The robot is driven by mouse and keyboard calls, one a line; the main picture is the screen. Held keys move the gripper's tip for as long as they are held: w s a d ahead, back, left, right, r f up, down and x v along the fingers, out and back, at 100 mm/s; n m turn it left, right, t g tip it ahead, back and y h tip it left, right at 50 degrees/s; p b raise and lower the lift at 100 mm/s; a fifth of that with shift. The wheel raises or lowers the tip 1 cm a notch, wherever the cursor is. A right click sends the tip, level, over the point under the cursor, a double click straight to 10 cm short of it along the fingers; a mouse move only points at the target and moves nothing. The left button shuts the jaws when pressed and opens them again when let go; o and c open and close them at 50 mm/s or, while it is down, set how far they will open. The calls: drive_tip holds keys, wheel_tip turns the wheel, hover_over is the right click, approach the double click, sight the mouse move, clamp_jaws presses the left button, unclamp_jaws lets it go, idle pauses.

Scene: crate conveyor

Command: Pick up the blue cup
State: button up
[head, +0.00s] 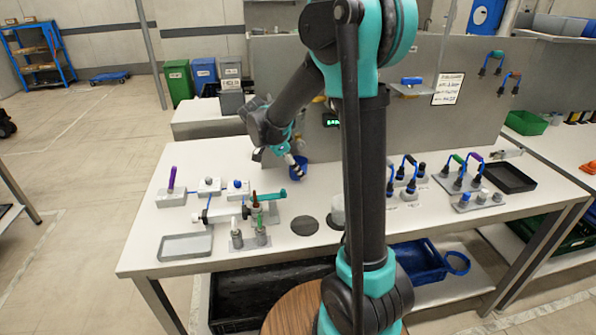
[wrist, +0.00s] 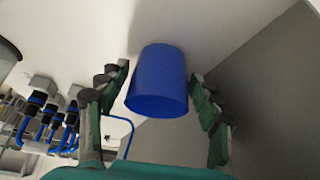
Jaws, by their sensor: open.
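The blue cup (head: 299,168) stands on the white table, left of my arm's column in the head view. In the wrist view the blue cup (wrist: 158,82) is close and centred, between the two green-padded fingers of my gripper (wrist: 160,105). The fingers are spread, with gaps on both sides of the cup. In the head view my gripper (head: 292,160) is right at the cup and partly covers it.
A dark round disc (head: 304,225) lies in front. A grey wall panel (head: 440,120) rises behind the table. Blue-handled tools (head: 408,170) stand to the right.

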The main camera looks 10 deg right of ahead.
drive_tip(key=shift+c, duration=0.4)
drive_tip(key=c, duration=1)
drive_tip(key=shift+o, duration=0.2)
